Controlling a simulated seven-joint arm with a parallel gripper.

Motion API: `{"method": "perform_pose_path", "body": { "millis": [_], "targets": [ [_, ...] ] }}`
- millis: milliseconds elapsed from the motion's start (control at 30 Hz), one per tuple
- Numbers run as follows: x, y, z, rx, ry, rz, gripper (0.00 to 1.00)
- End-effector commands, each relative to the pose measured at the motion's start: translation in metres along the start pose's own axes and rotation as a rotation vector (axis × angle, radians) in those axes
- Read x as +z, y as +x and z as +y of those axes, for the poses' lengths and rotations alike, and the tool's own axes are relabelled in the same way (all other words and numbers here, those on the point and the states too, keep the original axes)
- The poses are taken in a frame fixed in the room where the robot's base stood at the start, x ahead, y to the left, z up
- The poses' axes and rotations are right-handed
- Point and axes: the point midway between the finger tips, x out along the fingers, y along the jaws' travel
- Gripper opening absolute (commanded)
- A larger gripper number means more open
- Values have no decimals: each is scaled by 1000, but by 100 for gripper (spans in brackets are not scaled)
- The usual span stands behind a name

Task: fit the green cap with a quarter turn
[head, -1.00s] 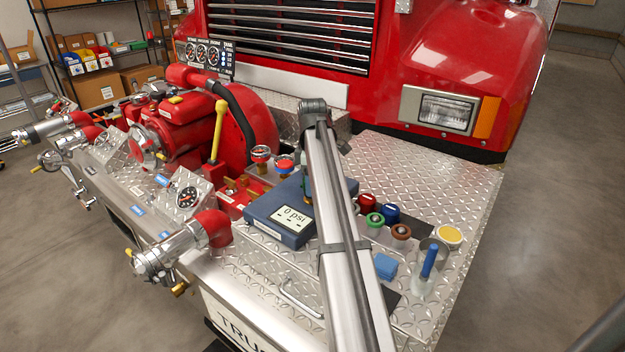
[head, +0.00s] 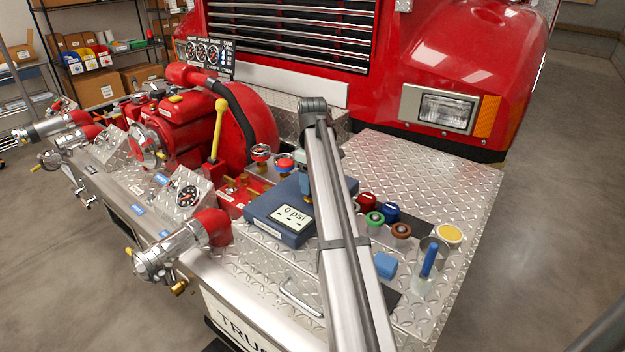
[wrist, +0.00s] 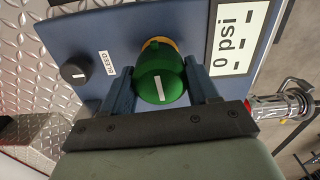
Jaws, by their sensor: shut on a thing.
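The green cap (wrist: 165,88), round with a white line on its face, sits between the two blue fingers of my gripper (wrist: 159,74) in the wrist view. My gripper is shut on it. A brass rim (wrist: 153,46) shows just behind the cap, at the face of the blue gauge box (wrist: 90,25). I cannot tell how far the cap is seated on it. In the head view my arm hides most of the gripper and the cap over the blue box (head: 283,233), whose display reads 0 psi.
A black knob (wrist: 74,74) beside a BLEED label is left of the cap. In the head view, red (head: 366,200), blue (head: 391,210), green (head: 374,218) and brown (head: 401,231) pieces stand right of my arm. A clear cup (head: 427,272) stands near the plate's right edge.

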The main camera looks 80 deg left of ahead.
Motion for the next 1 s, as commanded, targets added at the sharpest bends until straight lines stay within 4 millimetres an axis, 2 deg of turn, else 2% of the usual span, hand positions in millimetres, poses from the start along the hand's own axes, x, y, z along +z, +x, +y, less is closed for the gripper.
{"method": "perform_pose_path", "body": {
  "millis": [167,600,1000],
  "targets": [
    [0,-2,0,1,22,1,23],
    [0,-2,1,2,405,2,23],
    [-1,-2,1,2,450,2,23]
  ]
}}
